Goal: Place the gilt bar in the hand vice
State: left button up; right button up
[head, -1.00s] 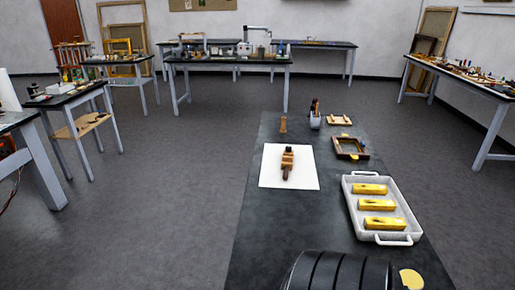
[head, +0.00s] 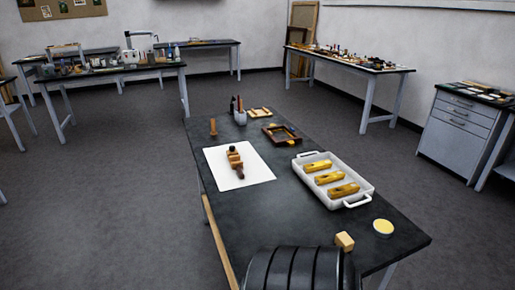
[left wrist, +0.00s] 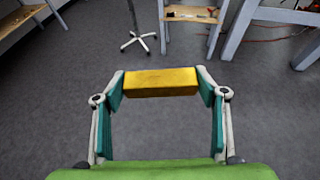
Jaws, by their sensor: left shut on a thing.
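A gilt bar (left wrist: 158,85) is held crosswise between the two fingertips of my left gripper (left wrist: 160,80) in the left wrist view, with grey floor below it. My left gripper does not show in the head view. The hand vice (head: 234,157), wooden with a dark end, lies on a white sheet (head: 257,171) on the dark bench (head: 285,222). Its jaw opening is too small to make out. More gilt bars (head: 328,178) lie in a white tray (head: 362,194) right of the sheet. My right gripper is not in view.
A small wooden block (head: 345,241) and a round dish of yellow stuff (head: 383,227) sit near the bench's front. A wooden frame (head: 282,135), a cup of tools (head: 240,117) and an upright wooden peg (head: 213,127) stand at its far end. The bench between sheet and tray is clear.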

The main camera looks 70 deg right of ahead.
aim_at(236, 163)
jog(key=i+l+z, duration=0.1)
jog(key=z, duration=0.35)
jog(key=i+z, duration=0.2)
jog(key=z, duration=0.25)
jog(key=i+z, duration=0.15)
jog(key=z, duration=0.3)
jog(key=i+z, duration=0.2)
jog(key=z, duration=0.65)
jog(key=i+z, duration=0.1)
jog(key=z, duration=0.75)
jog(key=j+z, duration=0.1)
jog(key=z, duration=0.7)
jog(key=i+j, duration=0.05)
